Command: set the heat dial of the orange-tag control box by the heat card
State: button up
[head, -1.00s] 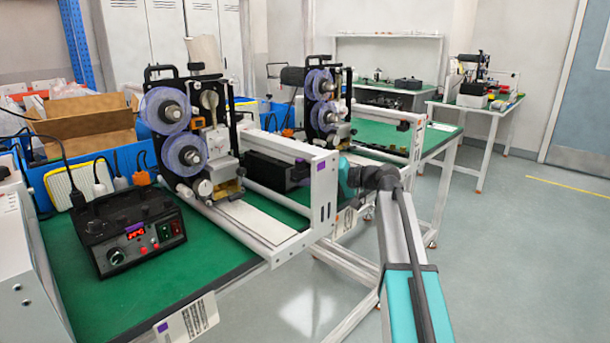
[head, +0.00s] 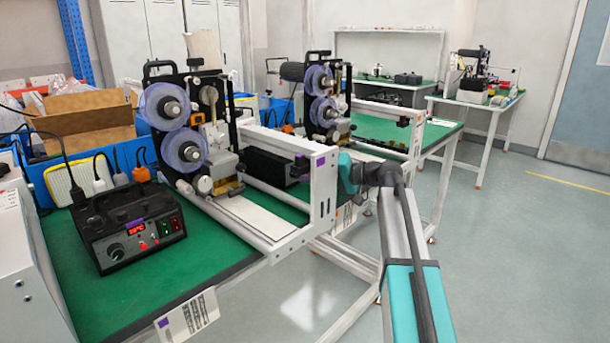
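A black control box (head: 112,240) stands on the near green bench at the left. It has a lit red display (head: 136,232) too small to read surely, a round dial (head: 116,251), small red buttons and switches. A tag on it looks purple, not orange. I cannot make out a control box or heat dial there. A card (head: 190,318) with a purple corner hangs at the near bench's front edge; its print is unreadable. My arm reaches up from the bottom right; my gripper is not visible.
The near reel machine (head: 178,130) and its white frame (head: 322,190) stand between the control box and my arm. A second reel machine (head: 325,100) is behind. A third bench (head: 490,104) is at the back right. The grey floor (head: 520,260) at the right is open.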

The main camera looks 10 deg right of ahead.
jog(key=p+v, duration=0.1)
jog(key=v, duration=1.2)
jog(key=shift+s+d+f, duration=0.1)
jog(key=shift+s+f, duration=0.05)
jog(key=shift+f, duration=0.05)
